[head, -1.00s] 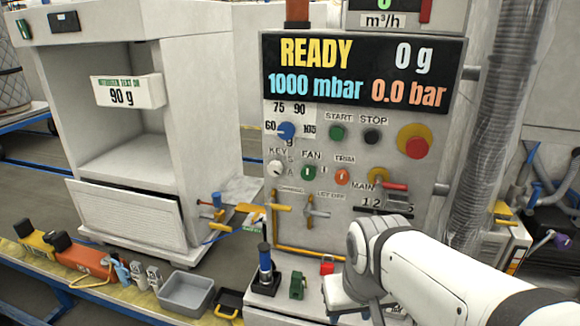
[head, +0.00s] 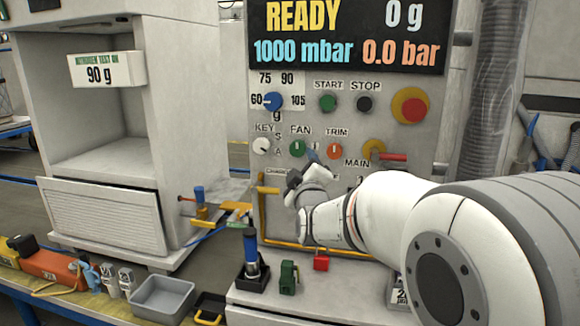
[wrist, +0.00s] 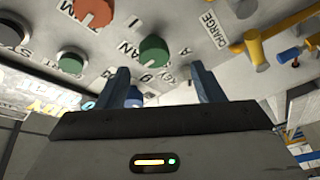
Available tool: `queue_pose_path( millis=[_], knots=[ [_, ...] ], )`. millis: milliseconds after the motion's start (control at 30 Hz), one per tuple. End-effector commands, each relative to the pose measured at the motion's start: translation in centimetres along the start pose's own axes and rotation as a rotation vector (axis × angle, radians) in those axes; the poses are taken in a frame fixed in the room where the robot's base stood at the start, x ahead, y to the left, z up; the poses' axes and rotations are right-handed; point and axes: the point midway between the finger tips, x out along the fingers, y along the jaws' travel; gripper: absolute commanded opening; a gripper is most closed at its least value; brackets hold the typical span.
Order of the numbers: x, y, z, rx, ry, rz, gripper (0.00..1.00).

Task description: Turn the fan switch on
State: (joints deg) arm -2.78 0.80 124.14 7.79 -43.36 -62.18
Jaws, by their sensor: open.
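The fan switch (head: 297,148) is a round green knob under the FAN label on the grey control panel. In the wrist view the same green knob (wrist: 153,50) shows above and between my two blue fingers. My gripper (head: 303,167) is just below and in front of the fan switch in the head view. Its fingers also show in the wrist view (wrist: 161,80), spread apart with nothing between them. I cannot tell any contact with the knob. Nothing hides the knob's face in the head view.
The orange TRIM knob (head: 334,150) is right of the fan switch and the white KEY knob (head: 262,146) is left. The blue selector (head: 272,101) and green START button (head: 327,102) sit above. Yellow valve handles (head: 268,190) and a yellow pipe are close below left.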

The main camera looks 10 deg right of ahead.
Motion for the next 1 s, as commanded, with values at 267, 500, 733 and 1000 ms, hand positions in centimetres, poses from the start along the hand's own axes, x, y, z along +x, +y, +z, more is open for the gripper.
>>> queue_pose_path(
  millis=[267,500,733,1000],
  knots=[
    [2.0,0.4,-0.1,-0.05,0.03,0.07,0.61],
    [5.9,0.7,-0.2,-0.048,0.03,0.069,0.61],
    [8.1,0.9,-0.2,-0.048,0.029,0.068,0.61],
    [8.3,0.9,-0.2,-0.048,0.028,0.068,0.61]
  ],
)
